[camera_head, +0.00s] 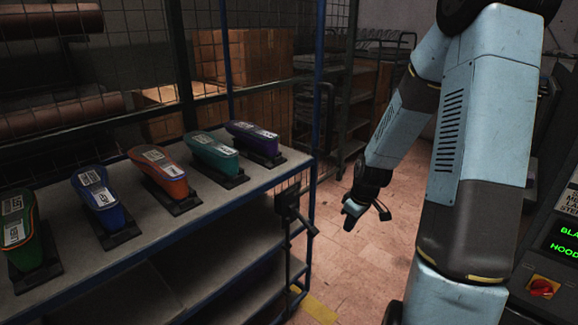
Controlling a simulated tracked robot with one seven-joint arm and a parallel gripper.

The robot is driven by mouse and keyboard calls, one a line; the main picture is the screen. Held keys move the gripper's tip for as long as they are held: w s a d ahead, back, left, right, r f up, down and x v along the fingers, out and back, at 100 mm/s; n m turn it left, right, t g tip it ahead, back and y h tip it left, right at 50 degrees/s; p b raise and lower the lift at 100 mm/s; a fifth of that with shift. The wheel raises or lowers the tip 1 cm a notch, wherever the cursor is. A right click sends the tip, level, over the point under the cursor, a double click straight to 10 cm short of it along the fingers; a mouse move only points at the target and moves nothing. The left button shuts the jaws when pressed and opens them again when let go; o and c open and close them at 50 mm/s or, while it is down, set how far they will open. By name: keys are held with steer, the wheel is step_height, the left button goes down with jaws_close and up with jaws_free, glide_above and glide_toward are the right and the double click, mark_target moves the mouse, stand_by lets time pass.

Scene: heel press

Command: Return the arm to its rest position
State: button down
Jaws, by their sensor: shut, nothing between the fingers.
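My arm, pale blue and black, rises at the right and bends down in the middle of the view. My gripper (366,212) hangs low over the tiled floor, to the right of the shelf rack and apart from it. It is shut with nothing in it. Its fingertips are small and dark in this view.
A rack with a grey top shelf (146,213) stands at the left. Several labelled shoe-shaped pieces, including a purple one (254,139) and an orange one (160,172), stand on dark bases there. A machine panel with a red knob (541,288) is at the right. Tiled floor (345,265) lies open between.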

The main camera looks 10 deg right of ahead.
steer(key=s+a+r+m+t+h, duration=0.15)
steer(key=s+r, duration=0.25)
steer(key=r, duration=0.5)
steer(key=s+a+r+m, duration=0.2)
steer(key=s+a+r, duration=0.15)
steer(key=r, duration=0.45)
steer(key=s+a+r+m+t+h, duration=0.1)
steer(key=s+a+r+m, duration=0.1)
steer(key=s+r, duration=0.5)
steer(key=s+a+r+m+t+y, duration=0.1)
steer(key=s+r+m, duration=0.1)
steer(key=s+r, duration=0.5)
steer(key=shift+s+a+r, duration=0.15)
steer(key=shift+r, duration=0.1)
